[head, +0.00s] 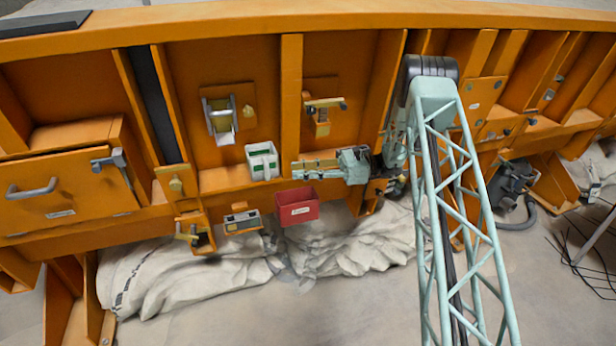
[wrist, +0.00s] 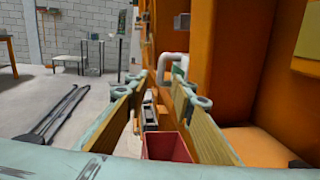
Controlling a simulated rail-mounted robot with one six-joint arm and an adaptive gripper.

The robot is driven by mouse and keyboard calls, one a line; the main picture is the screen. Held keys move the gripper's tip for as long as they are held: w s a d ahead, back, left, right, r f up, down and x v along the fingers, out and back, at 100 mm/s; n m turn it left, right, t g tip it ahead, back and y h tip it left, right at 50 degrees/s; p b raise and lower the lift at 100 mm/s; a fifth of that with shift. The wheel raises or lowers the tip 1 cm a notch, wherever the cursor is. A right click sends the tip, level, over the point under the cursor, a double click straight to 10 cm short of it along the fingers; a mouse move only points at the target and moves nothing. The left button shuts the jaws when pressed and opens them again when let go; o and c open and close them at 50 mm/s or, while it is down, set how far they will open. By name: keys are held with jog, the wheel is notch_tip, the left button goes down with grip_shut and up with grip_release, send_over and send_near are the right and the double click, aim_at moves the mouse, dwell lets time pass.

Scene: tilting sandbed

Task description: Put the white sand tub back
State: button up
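The white sand tub (head: 262,161), with green on it, is at the orange panel in the head view, left of my gripper (head: 297,168). My gripper points left along the panel, with its tips close to the tub's right side; I cannot tell whether they touch. In the wrist view my gripper (wrist: 160,88) has its two wood-faced fingers spread apart, with nothing visibly clamped between them. A pale loop-shaped part (wrist: 172,60) with green beside it shows beyond the fingertips; I cannot tell whether it belongs to the tub.
A red tub (head: 297,207) sits just below my gripper and also shows low between the fingers (wrist: 168,148). A grey box (head: 242,221) is left of it. A drum-like fitting (head: 221,118) is above the white tub. Orange ribs stand out from the panel.

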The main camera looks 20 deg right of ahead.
jog(key=shift+r, duration=0.1)
jog(key=s+a+r+n+g+h, duration=0.35)
jog(key=s+a+r, duration=0.4)
jog(key=r, duration=0.25)
jog(key=s+a+r+n+g+h, duration=0.2)
jog(key=s+a+r+n, duration=0.2)
jog(key=s+a+r, duration=0.4)
jog(key=s+a+r+n+h, duration=0.1)
jog(key=s+r+n+h, duration=0.1)
jog(key=s+r, duration=0.5)
jog(key=s+a+r+n+h, duration=0.1)
jog(key=s+r+n+h, duration=0.15)
jog(key=s, duration=0.85)
jog(key=s+d+n+t+h, duration=0.1)
jog(key=s+d+n+h, duration=0.1)
jog(key=s, duration=0.7)
jog(key=s+d+r+n+t+h, duration=0.1)
jog(key=s+d+n+t+h, duration=0.1)
jog(key=s, duration=0.7)
jog(key=s+d+r+n+t+h, duration=0.1)
jog(key=s+d+n+h, duration=0.1)
jog(key=s, duration=0.7)
jog(key=n+h, duration=0.1)
jog(key=n, duration=0.1)
jog(key=shift+r+n+t, duration=0.25)
jog(key=shift+n+t, duration=0.1)
jog(key=shift+n, duration=0.05)
jog(key=shift+s, duration=0.15)
